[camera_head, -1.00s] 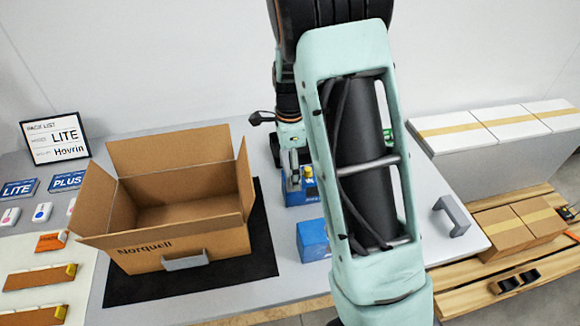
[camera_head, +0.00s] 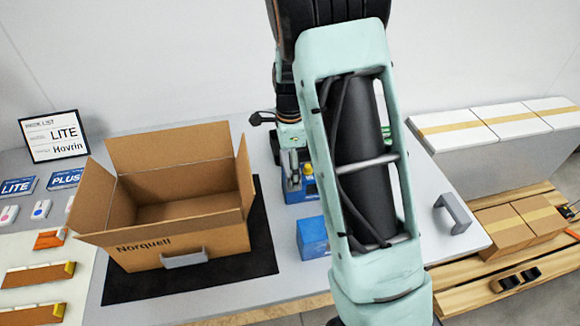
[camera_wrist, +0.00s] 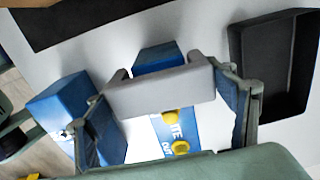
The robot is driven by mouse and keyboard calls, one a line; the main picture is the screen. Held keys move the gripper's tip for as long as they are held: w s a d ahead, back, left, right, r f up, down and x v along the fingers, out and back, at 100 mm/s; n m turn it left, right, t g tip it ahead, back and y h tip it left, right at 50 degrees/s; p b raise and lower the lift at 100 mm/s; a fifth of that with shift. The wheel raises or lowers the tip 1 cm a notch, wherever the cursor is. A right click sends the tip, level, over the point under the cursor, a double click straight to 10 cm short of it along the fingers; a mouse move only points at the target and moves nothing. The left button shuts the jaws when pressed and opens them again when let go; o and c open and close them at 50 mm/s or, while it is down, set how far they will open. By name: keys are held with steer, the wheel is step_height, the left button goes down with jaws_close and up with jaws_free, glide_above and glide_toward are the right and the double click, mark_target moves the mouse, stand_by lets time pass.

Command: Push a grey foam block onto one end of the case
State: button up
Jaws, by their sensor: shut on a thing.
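A grey U-shaped foam block (camera_wrist: 160,91) sits between the fingers of my gripper (camera_wrist: 165,95) in the wrist view, and the gripper is shut on it. A blue-and-white case (camera_wrist: 162,141) marked "LITE", with yellow knobs, lies just below the foam block in that view. I cannot tell whether foam and case touch. Blue also shows beyond the foam (camera_wrist: 158,57); I cannot tell whether it belongs to the case. In the head view my arm hides much of this area, though a blue thing with a yellow knob (camera_head: 302,192) shows beside it.
An open carton (camera_head: 165,241) stands on a black mat (camera_head: 262,255). A blue box (camera_head: 312,238) stands near the front. A black tray (camera_wrist: 243,60) is right in the wrist view.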

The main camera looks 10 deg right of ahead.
steer(key=shift+f+b, duration=0.9)
steer(key=shift+f, duration=0.55)
stand_by(1.0)
steer(key=o, duration=1)
steer(key=shift+r+p, duration=2.7)
steer(key=shift+r, duration=0.8)
